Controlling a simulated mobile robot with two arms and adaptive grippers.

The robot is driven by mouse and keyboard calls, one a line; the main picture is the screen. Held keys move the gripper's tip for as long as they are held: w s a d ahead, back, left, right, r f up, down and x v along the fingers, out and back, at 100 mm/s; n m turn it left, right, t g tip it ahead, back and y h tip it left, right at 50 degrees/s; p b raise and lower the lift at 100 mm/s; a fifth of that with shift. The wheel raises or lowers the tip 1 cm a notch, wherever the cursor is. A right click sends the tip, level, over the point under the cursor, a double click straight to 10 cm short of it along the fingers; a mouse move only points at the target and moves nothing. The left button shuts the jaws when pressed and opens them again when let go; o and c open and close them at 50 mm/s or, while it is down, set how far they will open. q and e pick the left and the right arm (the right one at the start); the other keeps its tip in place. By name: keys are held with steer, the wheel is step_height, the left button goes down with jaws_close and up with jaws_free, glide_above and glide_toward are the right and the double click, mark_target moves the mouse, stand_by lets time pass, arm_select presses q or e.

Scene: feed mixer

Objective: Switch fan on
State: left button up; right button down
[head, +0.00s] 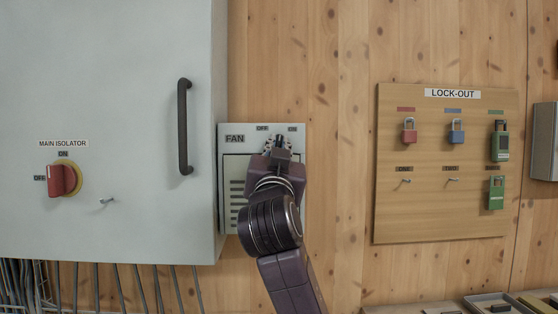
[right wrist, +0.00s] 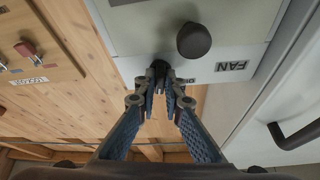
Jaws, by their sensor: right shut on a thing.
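The fan box (head: 232,150) is a pale panel marked FAN, OFF and ON, on the wood wall right of the grey cabinet. My right gripper (head: 279,141) is at its top, just below the OFF and ON labels, and hides most of the switch in the head view. In the right wrist view, the fingertips of my right gripper (right wrist: 160,72) are close together on a small dark part of the fan switch. A dark round knob (right wrist: 193,40) stands out beside the fingertips. The switch's exact position is hidden. My left gripper is not in view.
The grey cabinet (head: 120,215) at left has a dark vertical handle (head: 184,125) and a red main isolator knob (head: 62,180). A lock-out board (head: 440,220) with padlocks hangs at right. Bare wall lies between the fan box and board.

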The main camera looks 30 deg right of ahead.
steer(key=m, duration=0.1)
steer(key=m+g+h+b, duration=0.1)
steer(key=m, duration=0.1)
steer(key=shift+w+a+f+m+g, duration=0.1)
steer(key=shift+a+f+m+g, duration=0.05)
steer(key=shift+m+g, duration=0.15)
steer(key=shift+m+g+h+b, duration=0.4)
steer(key=shift+m+g+b, duration=0.1)
steer(key=shift+m, duration=1)
steer(key=shift+r, duration=0.25)
steer(key=c, duration=2)
jaws_free()
steer(key=shift+c, duration=0.2)
